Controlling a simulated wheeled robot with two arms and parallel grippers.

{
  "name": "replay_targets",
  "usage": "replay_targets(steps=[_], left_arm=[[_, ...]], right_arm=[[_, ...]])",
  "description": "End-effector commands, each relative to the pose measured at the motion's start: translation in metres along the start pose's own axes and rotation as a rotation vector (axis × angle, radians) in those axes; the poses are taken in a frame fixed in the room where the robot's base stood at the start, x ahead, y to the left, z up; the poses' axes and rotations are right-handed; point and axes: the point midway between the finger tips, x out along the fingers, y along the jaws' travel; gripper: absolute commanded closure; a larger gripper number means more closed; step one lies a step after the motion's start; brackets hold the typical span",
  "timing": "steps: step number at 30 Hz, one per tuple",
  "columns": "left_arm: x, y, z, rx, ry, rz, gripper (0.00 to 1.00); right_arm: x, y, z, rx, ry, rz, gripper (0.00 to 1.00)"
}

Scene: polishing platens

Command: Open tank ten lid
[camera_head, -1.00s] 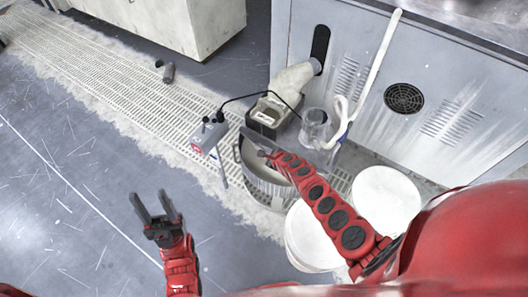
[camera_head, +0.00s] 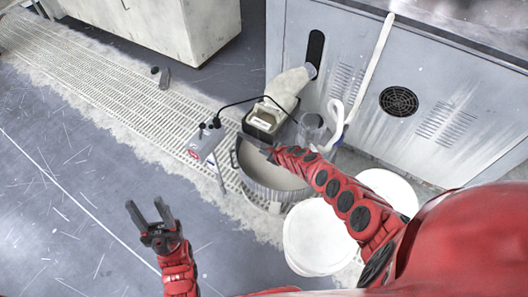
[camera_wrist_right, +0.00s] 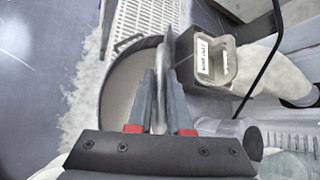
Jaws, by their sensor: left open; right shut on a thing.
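A round grey tank (camera_head: 262,187) with pale liquid or a pale floor inside stands right of centre in the head view; its curved rim (camera_wrist_right: 108,75) also shows in the right wrist view. My right gripper (camera_wrist_right: 160,78) is over the tank, shut on a thin grey plate, seemingly the lid (camera_wrist_right: 168,52), seen nearly edge-on. In the head view the plate is hard to make out by my right gripper (camera_head: 268,151). My left gripper (camera_head: 146,203) is open and empty, above the floor at left. No number ten can be read.
A labelled pale container (camera_head: 262,118) with a thick hose (camera_head: 289,86) stands behind the tank. A grey control box (camera_head: 204,141) on a post is at its left, a clear jar (camera_head: 311,129) at its right. White buckets (camera_head: 316,237) stand in front. The left floor is free.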

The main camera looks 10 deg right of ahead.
Motion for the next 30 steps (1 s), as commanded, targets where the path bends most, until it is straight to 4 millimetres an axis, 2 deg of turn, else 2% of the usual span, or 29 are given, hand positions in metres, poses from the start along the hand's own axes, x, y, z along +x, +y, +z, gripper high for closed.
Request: replay_targets(steps=[14, 30], left_arm=[[-0.015, 0.001, 0.003, 0.000, 0.000, 0.000, 0.50], [-0.080, 0.004, 0.014, 0.000, 0.000, 0.000, 0.50]], right_arm=[[-0.001, -0.029, 0.000, 0.076, 0.002, 0.080, 1.00], [0.005, -0.085, -0.005, 0.231, 0.000, 0.229, 1.00]])
